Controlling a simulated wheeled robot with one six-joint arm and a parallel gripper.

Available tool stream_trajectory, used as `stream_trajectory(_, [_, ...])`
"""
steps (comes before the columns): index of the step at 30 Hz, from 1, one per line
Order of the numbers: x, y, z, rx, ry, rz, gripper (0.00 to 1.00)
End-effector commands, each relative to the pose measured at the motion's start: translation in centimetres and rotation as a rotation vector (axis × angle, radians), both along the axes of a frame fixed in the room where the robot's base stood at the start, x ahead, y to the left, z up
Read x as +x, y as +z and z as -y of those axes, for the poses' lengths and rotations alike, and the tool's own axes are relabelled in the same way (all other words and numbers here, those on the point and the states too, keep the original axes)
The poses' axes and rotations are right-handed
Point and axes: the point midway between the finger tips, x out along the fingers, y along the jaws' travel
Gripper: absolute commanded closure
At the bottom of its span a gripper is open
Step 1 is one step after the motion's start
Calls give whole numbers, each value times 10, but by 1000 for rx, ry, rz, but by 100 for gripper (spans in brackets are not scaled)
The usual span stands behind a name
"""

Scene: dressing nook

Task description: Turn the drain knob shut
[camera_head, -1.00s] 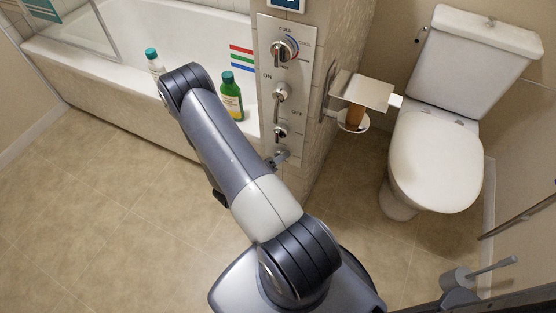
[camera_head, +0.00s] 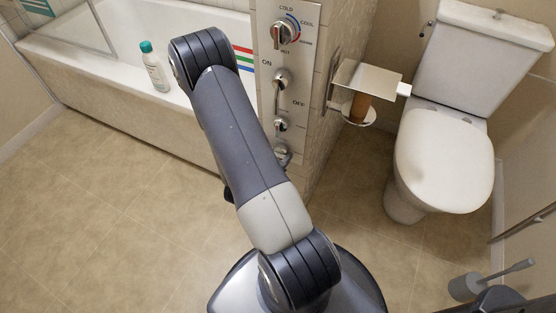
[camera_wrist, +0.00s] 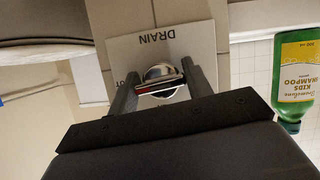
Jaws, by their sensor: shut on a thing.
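The drain knob (camera_wrist: 160,72) is a shiny metal knob on a pale panel (camera_wrist: 194,38). The word DRAIN reads upside down beside it in the wrist view. My gripper (camera_wrist: 159,80) has one finger on each side of the knob and is shut on it. The angle to which the knob is turned is hard to tell. In the head view my arm hides the gripper. The wall control panel (camera_head: 300,60) there has several knobs in a column, with the lowest ones close beside my arm.
A green shampoo bottle (camera_wrist: 298,75) stands close to the gripper's right in the wrist view. A white bottle (camera_head: 154,70) stands on the bathtub (camera_head: 110,80) edge. A paper holder (camera_head: 366,80) juts out right of the panel, before the toilet (camera_head: 445,150). The left floor is clear.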

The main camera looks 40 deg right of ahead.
Motion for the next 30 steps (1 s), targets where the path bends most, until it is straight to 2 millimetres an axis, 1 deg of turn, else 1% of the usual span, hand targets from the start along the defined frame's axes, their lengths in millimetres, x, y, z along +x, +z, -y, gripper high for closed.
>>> stream_trajectory(1, [0, -3, 0, 9, -2, 24, 76])
stream_trajectory(9, [0, -1, 0, 43, 0, 107, 76])
stream_trajectory(25, [0, 0, 0, 51, -1, 126, 75])
stream_trajectory(26, [0, 0, 0, 51, -1, 126, 51])
stream_trajectory(30, [0, 0, 0, 51, -1, 126, 40])
